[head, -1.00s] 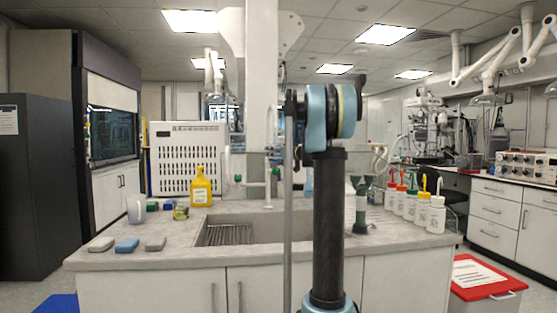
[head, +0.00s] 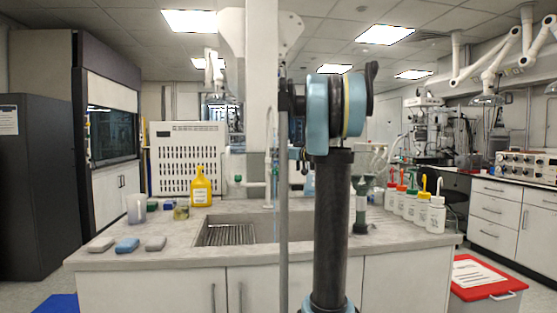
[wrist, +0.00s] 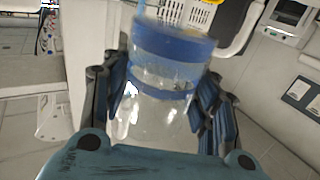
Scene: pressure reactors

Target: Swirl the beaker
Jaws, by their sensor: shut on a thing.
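A clear glass beaker (wrist: 160,112) with blue bands near its upper end fills the middle of the wrist view. My gripper (wrist: 168,98) is shut on it, with dark and blue padded fingers against its left and right sides. The beaker appears clear of any surface, against a blurred room background. Its lower end is partly hidden by my gripper's blue body. In the head view my arm stands in the middle, and neither the gripper nor the held beaker can be made out.
A counter (head: 160,262) with a sink (head: 228,234) lies ahead. A yellow bottle (head: 201,190), a translucent cup (head: 136,210) and sponges (head: 127,245) stand at left. Several wash bottles (head: 435,217) line the right. A red bin (head: 483,277) stands at the lower right.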

